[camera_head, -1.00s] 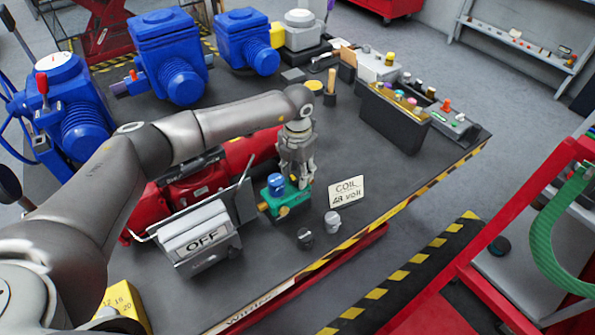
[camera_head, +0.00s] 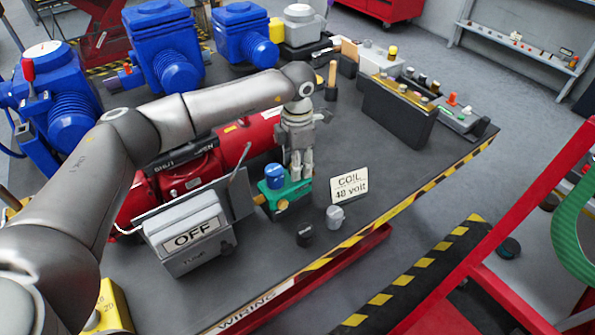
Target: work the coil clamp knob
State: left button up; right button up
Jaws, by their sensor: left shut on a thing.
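A small green valve block (camera_head: 292,190) with a blue round coil (camera_head: 274,171) on top stands on the dark bench, right of the grey OFF box. My left gripper (camera_head: 300,176) points down at the right side of the green block, close beside the blue coil. Its fingers are shut on the coil clamp knob, which they hide almost entirely. A white sign reading COIL 48 volt (camera_head: 349,185) stands just to the right of the block. My right gripper is not in view.
The grey OFF box (camera_head: 190,232) and red actuator (camera_head: 240,140) stand left of the block. Two small knobs, one black (camera_head: 305,235) and one grey (camera_head: 335,217), sit in front. A dark rack (camera_head: 398,113) stands farther back. Clear bench lies right of the sign.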

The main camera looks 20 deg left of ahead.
pick_arm(q)
jog(key=m+b, duration=0.3)
jog(key=shift+f+m, duration=0.15)
jog(key=shift+m, duration=0.15)
jog(key=shift+m+b, duration=0.85)
jog(key=shift+m, duration=0.35)
jog(key=shift+r, duration=0.2)
jog(key=o, duration=1)
notch_tip(320, 180, up, 12)
